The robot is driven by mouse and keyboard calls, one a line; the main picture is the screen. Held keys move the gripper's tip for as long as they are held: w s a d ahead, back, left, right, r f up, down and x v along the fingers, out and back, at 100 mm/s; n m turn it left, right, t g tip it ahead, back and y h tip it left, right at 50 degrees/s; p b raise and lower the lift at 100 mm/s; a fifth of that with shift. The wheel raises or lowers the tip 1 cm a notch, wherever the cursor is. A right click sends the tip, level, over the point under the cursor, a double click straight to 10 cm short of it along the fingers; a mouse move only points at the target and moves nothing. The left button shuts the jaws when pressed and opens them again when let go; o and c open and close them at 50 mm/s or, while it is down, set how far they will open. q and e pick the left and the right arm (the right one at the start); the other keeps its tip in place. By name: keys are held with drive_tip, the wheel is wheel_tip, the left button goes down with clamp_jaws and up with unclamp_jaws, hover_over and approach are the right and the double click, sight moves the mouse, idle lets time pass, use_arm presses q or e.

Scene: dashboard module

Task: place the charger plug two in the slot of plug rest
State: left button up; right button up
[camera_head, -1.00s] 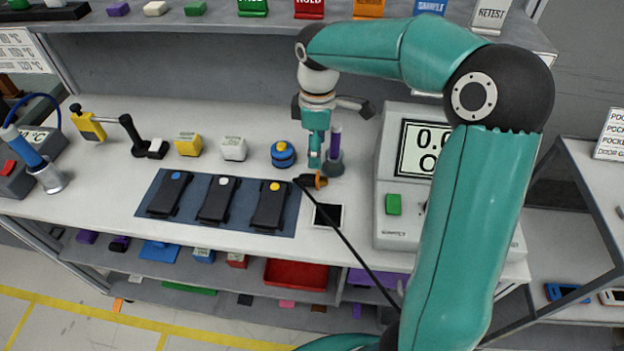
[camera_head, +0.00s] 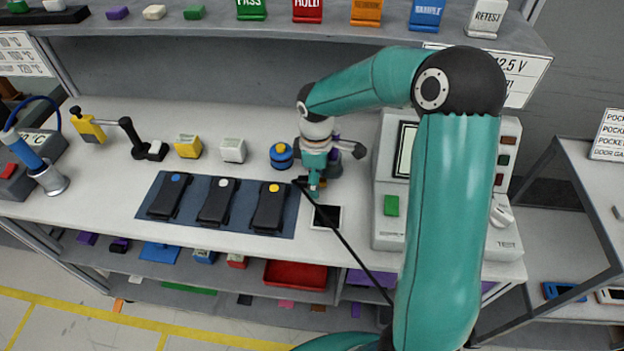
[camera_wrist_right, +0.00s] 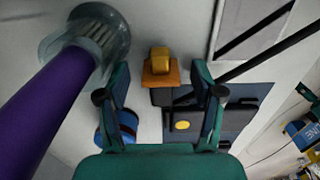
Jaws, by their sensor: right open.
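The plug is an orange piece with a yellow end and a black body in the right wrist view (camera_wrist_right: 160,72). A black cable (camera_head: 345,243) runs from it toward the lower right. It sits at the bench's front part, mostly covered by my gripper in the head view. My right gripper (camera_head: 314,190) is low over it and open. In the wrist view the open fingers (camera_wrist_right: 158,85) stand either side of the plug, with gaps on both sides. A dark square with a white border (camera_head: 326,217) lies just in front; I cannot tell whether it is the plug rest. My left gripper is not in view.
A purple-handled tool (camera_wrist_right: 40,115) in a clear cup stands close beside the gripper. A blue round item (camera_head: 282,156) is to the left. Three black devices lie on a dark mat (camera_head: 146,196). A grey meter (camera_head: 392,232) stands at the right.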

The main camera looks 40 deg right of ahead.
clamp_jaws()
drive_tip(key=shift+r, duration=0.2)
